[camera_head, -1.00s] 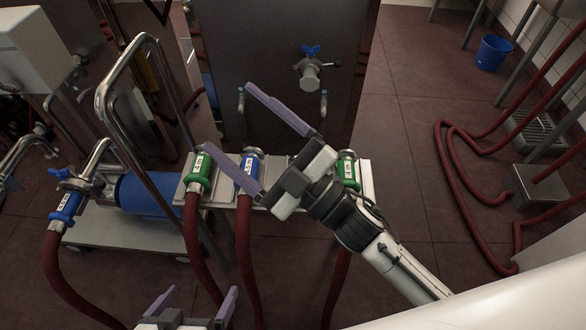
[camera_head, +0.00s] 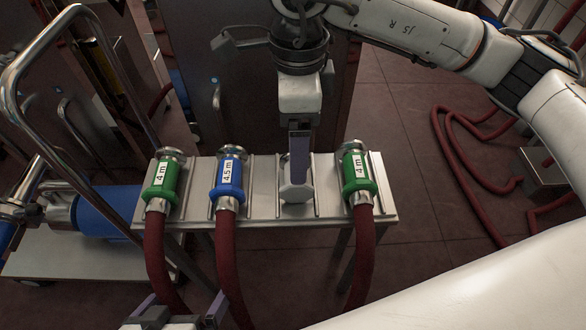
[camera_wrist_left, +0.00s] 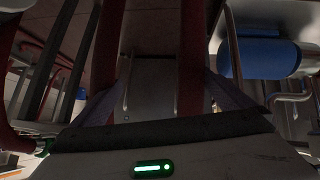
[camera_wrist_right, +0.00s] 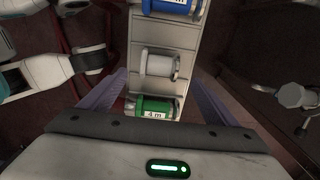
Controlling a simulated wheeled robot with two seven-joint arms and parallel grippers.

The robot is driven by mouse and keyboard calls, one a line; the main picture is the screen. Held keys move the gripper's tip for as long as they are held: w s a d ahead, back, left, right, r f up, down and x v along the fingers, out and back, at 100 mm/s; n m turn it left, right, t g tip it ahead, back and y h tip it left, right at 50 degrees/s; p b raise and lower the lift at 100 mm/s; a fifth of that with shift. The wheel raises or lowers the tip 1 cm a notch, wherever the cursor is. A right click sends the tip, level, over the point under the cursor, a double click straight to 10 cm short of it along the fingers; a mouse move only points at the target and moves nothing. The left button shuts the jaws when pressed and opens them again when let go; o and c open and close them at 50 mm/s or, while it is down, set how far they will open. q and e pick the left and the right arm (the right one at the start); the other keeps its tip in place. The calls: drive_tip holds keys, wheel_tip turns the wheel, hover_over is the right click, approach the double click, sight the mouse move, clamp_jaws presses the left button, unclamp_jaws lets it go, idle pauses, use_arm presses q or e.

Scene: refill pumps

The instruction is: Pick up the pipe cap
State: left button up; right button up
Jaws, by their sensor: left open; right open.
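The pipe cap, a short pale cylinder with a metal rim (camera_wrist_right: 158,65), lies in a slot of the metal rack between the blue and a green hose end. In the head view its whitish end (camera_head: 296,191) shows below my right finger, the rest being hidden. My right gripper (camera_head: 299,172) points down over that slot, open. In the right wrist view its fingers (camera_wrist_right: 157,88) stand apart on either side of the rack, with the cap ahead between them; I cannot tell whether they touch it. My left gripper (camera_head: 180,304) is open and empty at the bottom edge, away from the rack.
The rack (camera_head: 262,206) also holds a green 4 m hose end (camera_head: 163,178), a blue 4.5 m one (camera_head: 229,178) and another green 4 m one (camera_head: 356,173). Their red hoses hang down in front. A cart with a bent metal handle (camera_head: 20,75) stands left.

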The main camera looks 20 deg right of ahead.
wheel_tip(320, 180, down, 10)
drive_tip(key=b, duration=0.2)
drive_tip(key=shift+b, duration=0.35)
use_arm(q)
drive_tip(key=shift+w+d+f+m+g, duration=0.15)
drive_tip(key=shift+d+f+m+g, duration=0.35)
drive_tip(key=shift+d+f, duration=0.35)
use_arm(e)
drive_tip(key=shift+r, duration=0.1)
drive_tip(key=c, duration=1.3)
